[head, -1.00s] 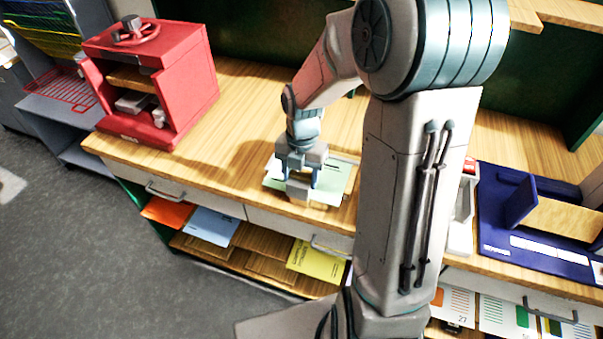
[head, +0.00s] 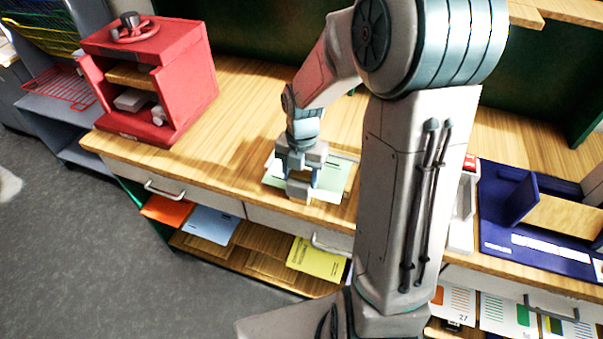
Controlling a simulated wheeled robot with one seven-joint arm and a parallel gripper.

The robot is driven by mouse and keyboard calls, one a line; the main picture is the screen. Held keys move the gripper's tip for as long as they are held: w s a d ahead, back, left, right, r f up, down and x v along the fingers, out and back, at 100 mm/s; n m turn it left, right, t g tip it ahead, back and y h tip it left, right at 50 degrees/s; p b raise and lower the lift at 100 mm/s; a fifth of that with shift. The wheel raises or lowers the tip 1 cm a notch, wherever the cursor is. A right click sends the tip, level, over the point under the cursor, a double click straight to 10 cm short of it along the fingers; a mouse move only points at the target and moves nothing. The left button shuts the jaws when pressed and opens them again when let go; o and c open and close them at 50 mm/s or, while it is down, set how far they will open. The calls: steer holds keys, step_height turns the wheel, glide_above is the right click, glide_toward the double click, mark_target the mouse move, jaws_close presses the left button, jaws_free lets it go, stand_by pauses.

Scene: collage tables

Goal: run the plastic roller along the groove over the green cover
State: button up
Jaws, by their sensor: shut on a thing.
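The green cover (head: 335,181) lies on the wooden table near its front edge, in the head view. My gripper (head: 300,186) points down over the left part of the cover. It is shut on a pale, block-like piece (head: 299,189), which appears to be the plastic roller and sits at or just above the cover. I cannot tell whether it touches. The groove is too small to make out, and my gripper hides part of the cover.
A red press (head: 150,80) stands at the left of the table. A dark blue board (head: 495,215) with upright parts lies at the right. Open shelves below hold coloured sheets, such as a yellow one (head: 318,259). The tabletop between press and cover is clear.

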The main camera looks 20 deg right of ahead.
steer(key=shift+f, duration=0.3)
